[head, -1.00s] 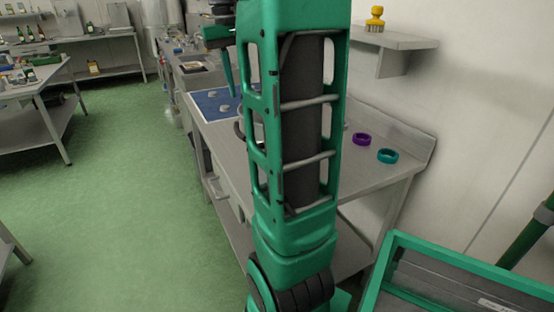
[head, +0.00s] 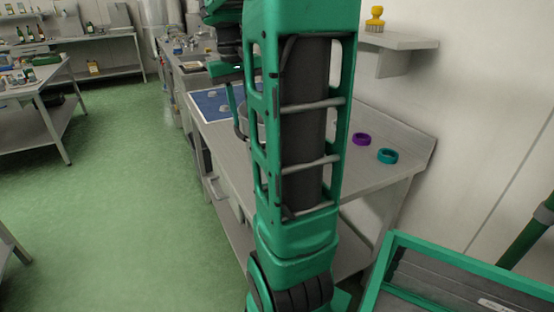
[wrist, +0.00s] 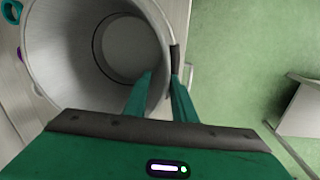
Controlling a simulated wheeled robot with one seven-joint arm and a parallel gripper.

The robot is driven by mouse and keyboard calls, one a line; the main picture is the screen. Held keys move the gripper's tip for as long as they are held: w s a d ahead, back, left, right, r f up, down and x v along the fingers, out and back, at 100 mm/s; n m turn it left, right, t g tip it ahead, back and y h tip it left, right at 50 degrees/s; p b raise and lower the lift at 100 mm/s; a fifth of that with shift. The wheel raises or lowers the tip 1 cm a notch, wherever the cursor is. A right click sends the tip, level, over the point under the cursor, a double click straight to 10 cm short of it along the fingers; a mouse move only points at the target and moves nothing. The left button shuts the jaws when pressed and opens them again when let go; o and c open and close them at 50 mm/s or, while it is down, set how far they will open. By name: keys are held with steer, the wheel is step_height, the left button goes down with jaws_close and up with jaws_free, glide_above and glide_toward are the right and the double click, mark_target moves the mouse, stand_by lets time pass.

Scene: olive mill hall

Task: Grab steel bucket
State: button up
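The steel bucket (wrist: 60,48) fills the left half of the wrist view, seen from above into its round, empty inside. In the head view it stands on the steel table, mostly hidden behind my arm; a grey part (head: 243,120) shows. My gripper (wrist: 162,76) straddles the bucket's near right wall. One green finger is inside the rim and the other is outside it. A gap shows between the fingers with the wall in it, so the gripper looks open. A dark handle part sits at the rim beside the outer finger.
A purple ring (head: 361,139) and a teal ring (head: 387,156) lie on the table right of my arm. A blue mat (head: 208,104) lies further back. A wall shelf (head: 400,42) holds a yellow brush (head: 375,18). The green floor at left is open.

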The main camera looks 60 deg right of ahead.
steer(key=shift+f, duration=0.45)
jaws_close()
stand_by(1.1)
